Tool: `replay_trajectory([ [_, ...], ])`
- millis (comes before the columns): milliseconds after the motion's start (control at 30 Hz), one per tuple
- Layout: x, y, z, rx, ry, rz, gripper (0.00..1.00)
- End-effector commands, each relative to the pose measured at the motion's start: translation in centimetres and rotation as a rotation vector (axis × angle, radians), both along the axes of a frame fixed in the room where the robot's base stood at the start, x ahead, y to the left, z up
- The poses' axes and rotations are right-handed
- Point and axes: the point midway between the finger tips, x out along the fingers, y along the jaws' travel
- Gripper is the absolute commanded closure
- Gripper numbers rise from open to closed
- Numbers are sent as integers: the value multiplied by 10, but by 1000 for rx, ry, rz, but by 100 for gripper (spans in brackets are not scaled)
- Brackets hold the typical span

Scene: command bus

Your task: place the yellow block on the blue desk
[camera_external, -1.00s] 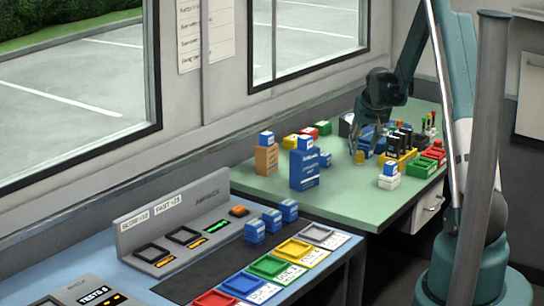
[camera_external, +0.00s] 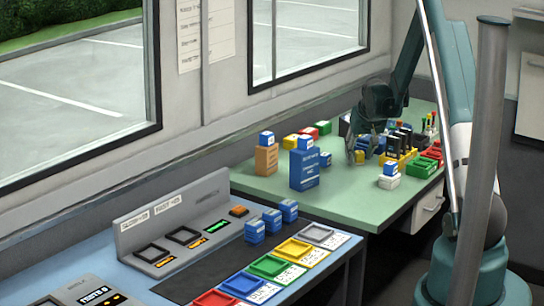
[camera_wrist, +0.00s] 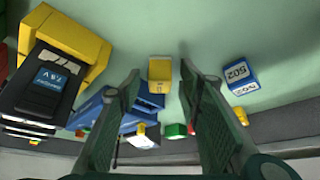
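The yellow block (camera_wrist: 160,74) lies on the green table in the wrist view, between and beyond the fingertips of my gripper (camera_wrist: 160,78). The fingers are spread wide, with a gap on each side of the block. The blue desk (camera_external: 80,254) stands in the left foreground of the external view, apart from the gripper.
A blue block (camera_wrist: 240,73) lies right of the fingers. The green table (camera_external: 255,183) also holds a tall blue box (camera_external: 304,170) and an orange box (camera_external: 266,160). The blue desk carries a console (camera_external: 180,222) and coloured trays (camera_external: 268,267).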

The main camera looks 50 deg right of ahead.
Motion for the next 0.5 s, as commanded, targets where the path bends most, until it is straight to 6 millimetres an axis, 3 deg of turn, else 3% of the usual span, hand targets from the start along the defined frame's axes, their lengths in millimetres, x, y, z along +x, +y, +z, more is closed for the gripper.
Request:
replay_trajectory([
  [200, 0, 0, 0, 0, 0, 0, 66],
  [400, 0, 0, 0, 0, 0, 0, 92],
  [500, 0, 0, 0, 0, 0, 0, 96],
])
